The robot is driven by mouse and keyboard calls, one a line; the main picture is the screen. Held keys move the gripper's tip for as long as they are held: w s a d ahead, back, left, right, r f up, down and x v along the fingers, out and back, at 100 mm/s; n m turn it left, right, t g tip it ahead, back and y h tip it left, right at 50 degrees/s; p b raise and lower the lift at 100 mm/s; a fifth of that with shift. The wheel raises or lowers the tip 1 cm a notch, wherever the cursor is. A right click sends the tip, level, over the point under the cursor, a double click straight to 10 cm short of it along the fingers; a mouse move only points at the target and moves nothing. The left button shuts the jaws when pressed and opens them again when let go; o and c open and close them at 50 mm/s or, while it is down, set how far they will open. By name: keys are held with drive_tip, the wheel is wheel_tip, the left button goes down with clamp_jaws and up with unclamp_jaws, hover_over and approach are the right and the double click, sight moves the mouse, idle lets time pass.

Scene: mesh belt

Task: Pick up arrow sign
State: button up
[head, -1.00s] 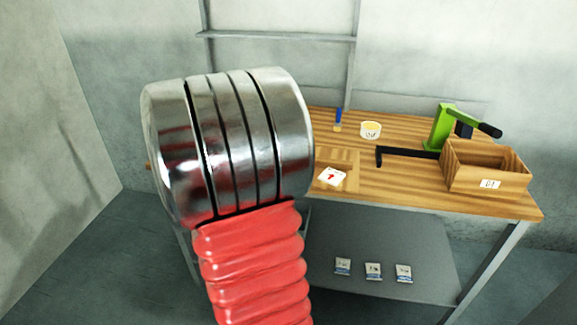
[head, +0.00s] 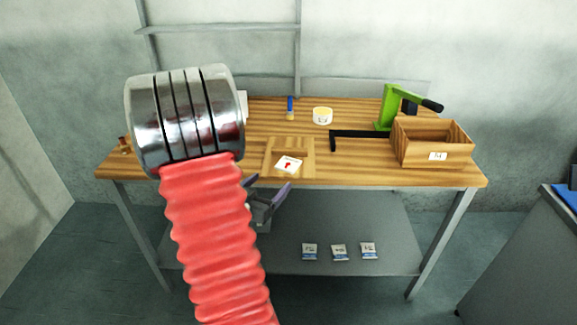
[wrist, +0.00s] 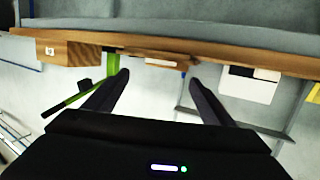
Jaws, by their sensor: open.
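The arrow sign (head: 290,165) is a small white card with a red arrow. It lies on the wooden board (head: 267,160) near the table's front edge, tilted slightly in the picture. My gripper (head: 268,186) is below and left of the sign in the head view, in front of the table edge. Its two dark fingers are spread with nothing between them. In the wrist view the picture looks upside down. There my gripper (wrist: 160,78) is open, and a thin pale strip (wrist: 170,66) at the board may be the sign seen edge-on.
A wooden box (head: 436,144) stands on the right of the table (head: 350,173), beside a green tool (head: 390,105) with a black handle. A black bracket (head: 358,134), a yellow-white tub (head: 322,116) and a blue-handled brush (head: 290,108) lie behind. Small packets (head: 339,251) sit on the lower shelf.

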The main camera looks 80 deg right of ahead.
sight(285, 168)
drive_tip(key=x, duration=0.7)
